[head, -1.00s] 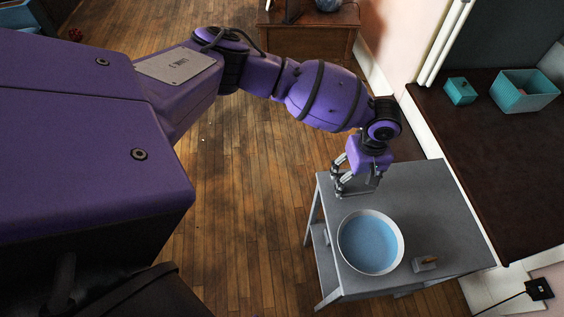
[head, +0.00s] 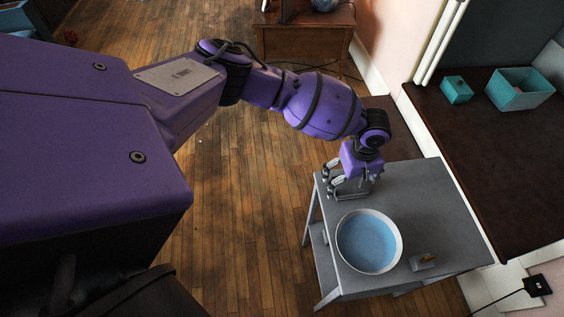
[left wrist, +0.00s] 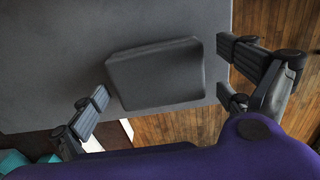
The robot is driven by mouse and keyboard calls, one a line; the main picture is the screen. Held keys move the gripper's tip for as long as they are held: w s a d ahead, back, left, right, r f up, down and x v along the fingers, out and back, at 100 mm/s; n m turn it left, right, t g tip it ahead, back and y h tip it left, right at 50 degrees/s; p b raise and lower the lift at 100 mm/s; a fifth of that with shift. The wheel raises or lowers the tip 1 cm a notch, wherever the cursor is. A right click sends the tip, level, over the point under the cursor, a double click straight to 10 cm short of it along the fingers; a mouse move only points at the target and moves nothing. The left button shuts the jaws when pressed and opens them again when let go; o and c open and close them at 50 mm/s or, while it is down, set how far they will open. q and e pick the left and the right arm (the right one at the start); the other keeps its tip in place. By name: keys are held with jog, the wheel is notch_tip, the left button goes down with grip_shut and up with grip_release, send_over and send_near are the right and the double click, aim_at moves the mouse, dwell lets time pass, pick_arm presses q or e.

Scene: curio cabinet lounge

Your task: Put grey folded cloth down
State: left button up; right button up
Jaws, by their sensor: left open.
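The grey folded cloth (left wrist: 157,74) is a dark, flat, rounded pad. In the left wrist view it lies on the grey table (left wrist: 60,75), near the table's edge. My left gripper (left wrist: 162,92) is open, with its fingers on either side of the cloth and visible gaps between them and it. In the head view my left gripper (head: 349,187) is over the far left corner of the table (head: 425,205), and the cloth is mostly hidden there by the fingers. My right gripper is not in view.
A white-rimmed basin with a blue inside (head: 368,241) stands on the table just in front of my left gripper. A small brush-like item (head: 423,262) lies to its right. A dark counter (head: 480,150) with teal boxes (head: 519,88) is beyond. The table's right part is clear.

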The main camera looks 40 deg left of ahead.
aim_at(351, 183)
pick_arm(q)
jog(key=shift+f, duration=0.1)
jog(key=shift+f+b, duration=0.3)
jog(key=shift+b, duration=0.2)
notch_tip(351, 183, up, 8)
jog(key=shift+d+f+p, duration=0.1)
jog(key=shift+f+p, duration=0.15)
jog(key=shift+p, duration=0.3)
jog(key=shift+r, duration=0.4)
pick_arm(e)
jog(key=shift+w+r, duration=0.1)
